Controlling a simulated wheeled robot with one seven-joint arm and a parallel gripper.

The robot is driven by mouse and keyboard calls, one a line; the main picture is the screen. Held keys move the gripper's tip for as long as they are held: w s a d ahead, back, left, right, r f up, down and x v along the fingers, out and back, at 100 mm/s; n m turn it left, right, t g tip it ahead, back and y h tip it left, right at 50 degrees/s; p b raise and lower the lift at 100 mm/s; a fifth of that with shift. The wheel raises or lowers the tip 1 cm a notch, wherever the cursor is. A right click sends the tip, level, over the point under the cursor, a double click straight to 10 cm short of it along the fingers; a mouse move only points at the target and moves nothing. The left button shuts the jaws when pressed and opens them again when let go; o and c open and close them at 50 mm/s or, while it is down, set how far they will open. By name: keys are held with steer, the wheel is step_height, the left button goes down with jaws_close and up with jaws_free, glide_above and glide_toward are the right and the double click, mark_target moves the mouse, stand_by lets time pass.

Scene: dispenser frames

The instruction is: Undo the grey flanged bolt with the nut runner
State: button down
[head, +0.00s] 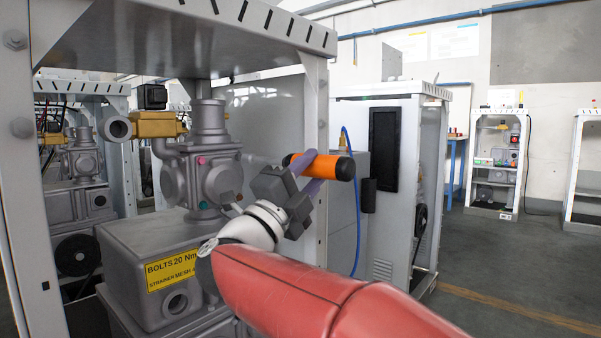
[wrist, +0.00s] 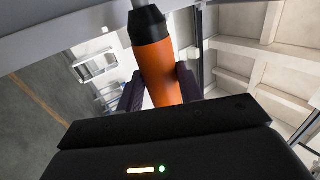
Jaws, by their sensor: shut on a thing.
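My gripper (head: 308,178) is shut on the orange nut runner (head: 338,167), with its purple fingers around the body. In the wrist view the nut runner (wrist: 158,70) sits between the two dark fingers, with a black collar and a grey shaft running out of the top of the picture. In the head view the tool lies roughly level, its shaft pointing left at the grey pump body (head: 215,180). I cannot tell whether the tip touches the pump. The grey flanged bolt cannot be made out; the tool's far end is unclear against the grey metal.
The pump stands inside a white dispenser frame, with a post (head: 315,110) just behind the tool and a top panel (head: 190,35) above. A grey box with a yellow label (head: 174,270) sits below. A blue hose (head: 357,200) hangs at right. Open floor lies further right.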

mark_target(331, 175)
steer(key=shift+s+d, duration=0.65)
steer(key=shift+d, duration=0.25)
steer(key=shift+s+d, duration=0.65)
steer(key=shift+d, duration=0.25)
